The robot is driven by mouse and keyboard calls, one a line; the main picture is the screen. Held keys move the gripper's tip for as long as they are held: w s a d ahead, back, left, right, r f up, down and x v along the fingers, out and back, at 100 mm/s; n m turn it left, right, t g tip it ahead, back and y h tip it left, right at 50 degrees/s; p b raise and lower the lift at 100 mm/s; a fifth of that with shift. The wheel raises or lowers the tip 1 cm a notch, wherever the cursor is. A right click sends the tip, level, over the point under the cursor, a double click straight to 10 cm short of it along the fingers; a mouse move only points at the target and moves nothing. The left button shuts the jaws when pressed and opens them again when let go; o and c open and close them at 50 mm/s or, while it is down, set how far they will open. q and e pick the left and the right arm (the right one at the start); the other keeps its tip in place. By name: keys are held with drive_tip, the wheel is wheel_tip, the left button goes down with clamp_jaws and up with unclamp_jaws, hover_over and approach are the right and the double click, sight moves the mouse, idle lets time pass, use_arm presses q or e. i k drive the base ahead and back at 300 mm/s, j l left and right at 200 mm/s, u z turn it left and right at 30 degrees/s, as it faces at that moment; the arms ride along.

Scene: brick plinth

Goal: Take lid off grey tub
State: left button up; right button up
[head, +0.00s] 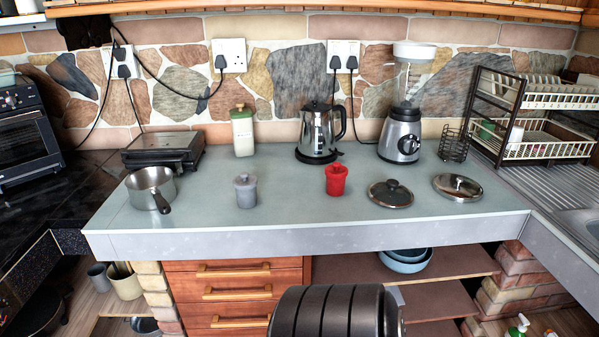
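The grey tub (246,197) stands upright on the counter, left of the middle and near the front. Its grey lid (242,179), with a small knob on top, sits on the tub. Neither of my grippers shows in the head view.
The pale counter (290,218) is clear around the tub. A saucepan (150,188) stands to its left, a red tub (336,180) to its right. Two loose pan lids (390,193) (457,187) lie farther right. A green-lidded canister (243,133) and a kettle (318,134) stand behind.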

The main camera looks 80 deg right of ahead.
sight(246, 200)
drive_tip(key=z, duration=2.1)
drive_tip(key=i+j+z, duration=0.15)
drive_tip(key=j+z, duration=0.15)
drive_tip(key=j, duration=0.2)
drive_tip(key=i+j+z, duration=0.15)
drive_tip(key=j+z, duration=0.15)
drive_tip(key=j, duration=0.25)
drive_tip(key=j+z, duration=0.35)
drive_tip(key=j, duration=0.2)
